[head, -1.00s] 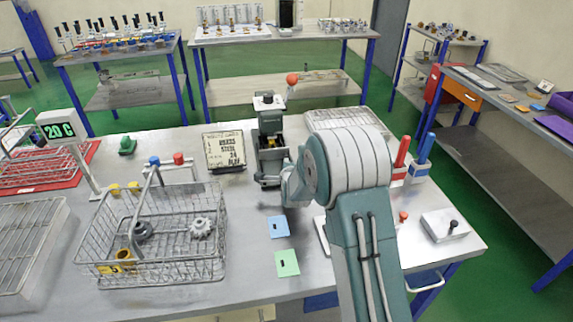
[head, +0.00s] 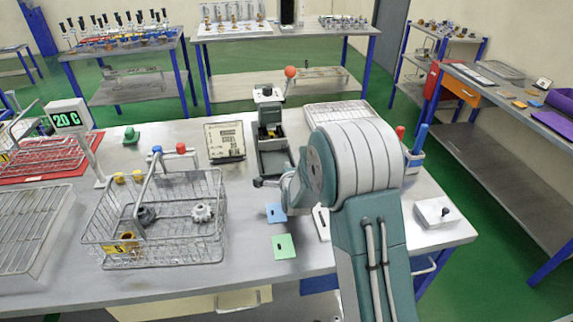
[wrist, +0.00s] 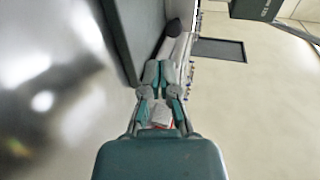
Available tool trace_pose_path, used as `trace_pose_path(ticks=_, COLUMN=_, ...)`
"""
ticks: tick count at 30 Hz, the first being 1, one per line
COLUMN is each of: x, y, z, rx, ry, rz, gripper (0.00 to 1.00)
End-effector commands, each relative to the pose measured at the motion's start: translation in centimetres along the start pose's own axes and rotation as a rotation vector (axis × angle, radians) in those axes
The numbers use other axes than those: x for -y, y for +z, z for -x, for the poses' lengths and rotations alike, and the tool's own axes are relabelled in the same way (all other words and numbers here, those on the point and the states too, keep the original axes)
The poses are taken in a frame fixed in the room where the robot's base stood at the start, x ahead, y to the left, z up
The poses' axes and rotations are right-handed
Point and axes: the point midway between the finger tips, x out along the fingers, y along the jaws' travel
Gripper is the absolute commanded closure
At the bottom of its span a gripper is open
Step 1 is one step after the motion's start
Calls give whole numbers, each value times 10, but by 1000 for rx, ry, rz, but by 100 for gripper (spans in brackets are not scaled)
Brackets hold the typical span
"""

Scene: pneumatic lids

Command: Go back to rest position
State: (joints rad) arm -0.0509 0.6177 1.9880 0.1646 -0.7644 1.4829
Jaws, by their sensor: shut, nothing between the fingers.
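My arm (head: 355,170) is folded at the right of the press in the head view, its upper link rising from the bottom edge. My gripper's fingertips are hidden there behind the arm's wrist links. In the wrist view my gripper (wrist: 158,72) has its two fingers together, with nothing held between them. A dark grey machine side (wrist: 122,38) stands close to the left of the fingers. The grey press (head: 268,130) with a red-knobbed lever stands just beyond my wrist in the head view; I cannot tell whether they touch.
A wire basket (head: 165,250) with gears stands left on the bench (head: 240,265). A blue card (head: 276,213) and a green card (head: 284,246) lie in front of the press. A label board (head: 225,142) stands behind. A white box (head: 440,212) is at the right.

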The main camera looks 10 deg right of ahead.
Motion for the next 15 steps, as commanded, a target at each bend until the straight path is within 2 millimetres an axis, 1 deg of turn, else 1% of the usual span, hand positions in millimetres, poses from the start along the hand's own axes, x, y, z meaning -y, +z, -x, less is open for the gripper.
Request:
trace_pose_path(ticks=1, x=0, y=0, z=9, rx=0, ry=0, rz=0, gripper=100)
trace_pose_path(ticks=6, x=0, y=0, z=38, rx=0, ry=0, rz=0, gripper=100)
trace_pose_path(ticks=9, x=0, y=0, z=50, rx=0, ry=0, rz=0, gripper=100)
trace_pose_path(ticks=12, x=0, y=0, z=56, rx=0, ry=0, rz=0, gripper=100)
trace_pose_path(ticks=15, x=0, y=0, z=58, rx=0, ry=0, rz=0, gripper=100)
